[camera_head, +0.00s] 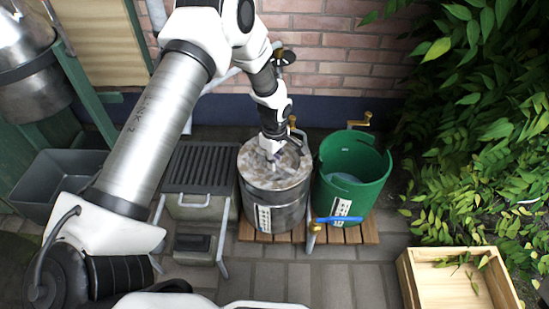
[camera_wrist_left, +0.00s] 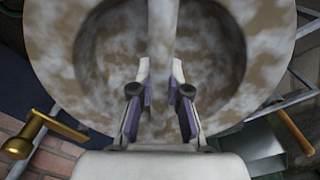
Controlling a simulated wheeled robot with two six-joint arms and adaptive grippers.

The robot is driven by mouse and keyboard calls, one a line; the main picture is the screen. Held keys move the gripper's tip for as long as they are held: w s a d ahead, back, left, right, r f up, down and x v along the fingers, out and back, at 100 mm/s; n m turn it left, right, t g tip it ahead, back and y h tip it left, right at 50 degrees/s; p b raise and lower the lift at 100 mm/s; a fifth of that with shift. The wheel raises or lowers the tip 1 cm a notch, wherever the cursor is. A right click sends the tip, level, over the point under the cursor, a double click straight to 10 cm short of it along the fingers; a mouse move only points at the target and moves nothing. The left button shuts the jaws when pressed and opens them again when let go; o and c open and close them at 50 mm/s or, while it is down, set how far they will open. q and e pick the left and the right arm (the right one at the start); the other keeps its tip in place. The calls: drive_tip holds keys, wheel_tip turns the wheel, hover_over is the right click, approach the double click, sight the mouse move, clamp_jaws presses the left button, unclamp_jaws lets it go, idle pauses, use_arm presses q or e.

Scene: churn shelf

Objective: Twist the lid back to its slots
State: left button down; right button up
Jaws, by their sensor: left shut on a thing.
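The lid (camera_head: 292,166) is round, mottled brown and white, and lies on top of a metal churn (camera_head: 288,206) with a white label. In the left wrist view the lid (camera_wrist_left: 55,45) fills the upper part, with a bar (camera_wrist_left: 162,40) across the middle between two round hollows. My left gripper (camera_head: 270,153) reaches down onto the lid from above. Its fingers (camera_wrist_left: 162,75) are shut on the bar, one on each side. The slots are not distinguishable, so I cannot tell how the lid lines up with them. My right gripper is not in view.
A green open bucket (camera_head: 378,180) stands close to the right of the churn on a slatted wooden base (camera_head: 352,236). A brass fitting (camera_wrist_left: 35,135) shows near the lid. A dark slatted rack (camera_head: 200,168) stands left. A wooden crate (camera_head: 405,278) and leafy plants are at right.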

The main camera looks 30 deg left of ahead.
use_arm(q)
drive_tip(key=shift+m, duration=0.4)
drive_tip(key=shift+r, duration=0.1)
drive_tip(key=shift+r+m+p, duration=0.1)
drive_tip(key=shift+m+p, duration=0.3)
drive_tip(key=shift+p, duration=0.3)
drive_tip(key=shift+w+m+p, duration=0.1)
drive_tip(key=shift+m+p, duration=0.5)
drive_tip(key=shift+m, duration=0.3)
drive_tip(key=shift+m+p, duration=0.35)
drive_tip(key=shift+m, duration=0.05)
